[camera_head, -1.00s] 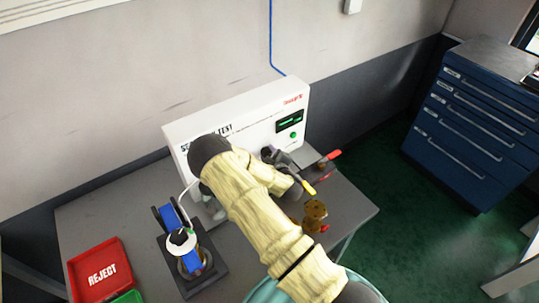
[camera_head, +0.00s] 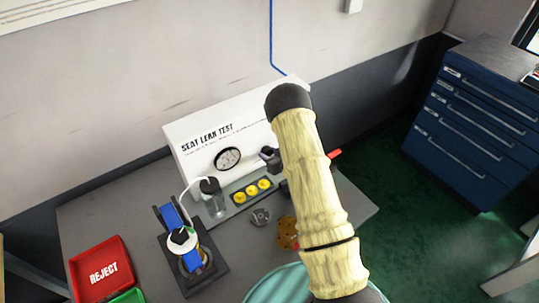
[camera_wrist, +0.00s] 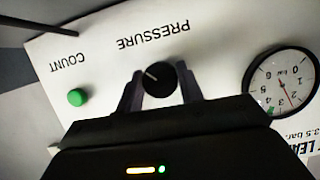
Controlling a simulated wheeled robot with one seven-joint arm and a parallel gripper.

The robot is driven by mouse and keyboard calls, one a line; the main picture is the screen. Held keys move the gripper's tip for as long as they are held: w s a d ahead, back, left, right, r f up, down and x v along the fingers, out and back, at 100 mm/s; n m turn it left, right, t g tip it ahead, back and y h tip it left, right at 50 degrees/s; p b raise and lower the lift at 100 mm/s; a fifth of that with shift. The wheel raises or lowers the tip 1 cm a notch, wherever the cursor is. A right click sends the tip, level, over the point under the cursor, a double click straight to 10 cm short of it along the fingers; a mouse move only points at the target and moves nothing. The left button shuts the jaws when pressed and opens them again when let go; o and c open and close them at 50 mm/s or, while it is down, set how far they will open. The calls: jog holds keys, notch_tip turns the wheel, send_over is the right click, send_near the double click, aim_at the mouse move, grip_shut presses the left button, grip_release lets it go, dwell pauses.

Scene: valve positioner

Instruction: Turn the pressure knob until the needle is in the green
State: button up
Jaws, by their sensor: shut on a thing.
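The black pressure knob (camera_wrist: 156,76), with a pale pointer line, sits on the white panel under the word PRESSURE in the wrist view. My gripper (camera_wrist: 160,82) is shut on it, one finger on each side. The round pressure gauge (camera_wrist: 282,86) is to the right, with a thin red needle and a small green band near its lower edge. In the head view the gauge (camera_head: 228,158) shows on the SEAT LEAK TEST panel (camera_head: 190,130). My gripper (camera_head: 270,158) is mostly hidden by my arm there.
A green COUNT button (camera_wrist: 77,97) is beside the knob. On the bench stand a jar with a tube (camera_head: 212,198), a strip of yellow discs (camera_head: 252,190), a blue clamped fixture (camera_head: 185,245) and a red REJECT tray (camera_head: 100,272). A blue drawer cabinet (camera_head: 470,130) stands right.

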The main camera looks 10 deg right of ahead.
jog(key=m+g+y+b, duration=0.1)
jog(key=m+y, duration=0.1)
jog(key=m, duration=0.1)
jog(key=shift+f+m+y, duration=0.1)
jog(key=shift+m+y, duration=0.3)
dwell(0.3)
jog(key=shift+s, duration=0.1)
jog(key=o, duration=1)
jog(key=shift+d, duration=0.15)
jog(key=b+v, duration=0.1)
jog(key=v, duration=0.6)
jog(key=shift+s+b, duration=0.2)
jog(key=shift+b, duration=0.2)
jog(key=shift+w, duration=0.1)
